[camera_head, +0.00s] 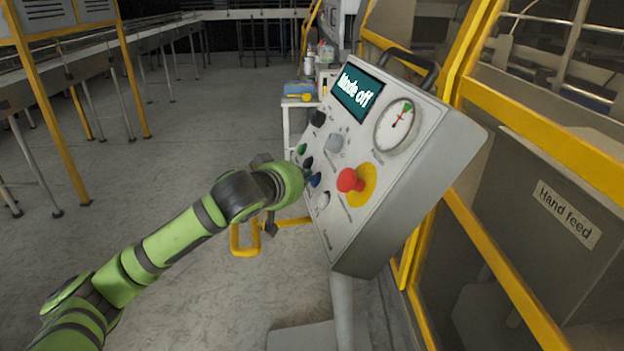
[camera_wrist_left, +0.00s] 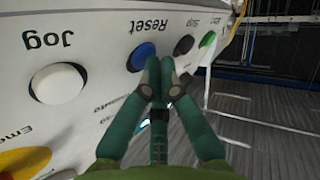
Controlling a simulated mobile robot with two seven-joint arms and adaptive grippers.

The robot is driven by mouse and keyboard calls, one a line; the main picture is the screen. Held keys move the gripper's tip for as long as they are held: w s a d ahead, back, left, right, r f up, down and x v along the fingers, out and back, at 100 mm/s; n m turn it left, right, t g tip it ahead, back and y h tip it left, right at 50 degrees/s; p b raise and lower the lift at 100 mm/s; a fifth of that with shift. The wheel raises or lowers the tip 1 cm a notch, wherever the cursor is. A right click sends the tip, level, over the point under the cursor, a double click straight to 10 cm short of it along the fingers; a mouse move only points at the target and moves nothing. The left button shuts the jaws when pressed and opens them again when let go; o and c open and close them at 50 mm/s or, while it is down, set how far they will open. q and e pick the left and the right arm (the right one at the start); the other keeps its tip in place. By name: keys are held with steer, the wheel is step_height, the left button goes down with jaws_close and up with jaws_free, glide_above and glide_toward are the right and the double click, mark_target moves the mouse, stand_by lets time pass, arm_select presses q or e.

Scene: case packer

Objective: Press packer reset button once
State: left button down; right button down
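The blue reset button (camera_wrist_left: 141,57), labelled "Reset", sits on the pale control panel face; it also shows in the head view (camera_head: 316,180). My left gripper (camera_wrist_left: 160,74) has its two green fingers brought together, with nothing seen between them. Its fingertips are close beside the blue button in the wrist view, overlapping its lower right edge. I cannot tell whether they touch it. In the head view the left wrist is right at the panel's left side and hides most of the fingers. My right gripper is not in view.
A white jog button (camera_wrist_left: 57,84), a black button (camera_wrist_left: 184,45) and a green button (camera_wrist_left: 208,39) flank the blue one. A red emergency stop (camera_head: 350,180) sits on the panel (camera_head: 375,225). The screen (camera_head: 358,93) reads "Mode off". Yellow guard frames (camera_head: 500,265) stand right.

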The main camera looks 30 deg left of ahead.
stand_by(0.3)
arm_select(q)
steer(key=shift+s+a+r, duration=0.4)
steer(key=shift+s+a, duration=0.05)
steer(key=shift+a, duration=0.1)
steer(key=s+a+r, duration=0.2)
steer(key=a, duration=0.1)
steer(key=shift+s+r+p, duration=0.25)
steer(key=shift+s+p, duration=0.1)
steer(key=shift+s, duration=0.05)
stand_by(0.8)
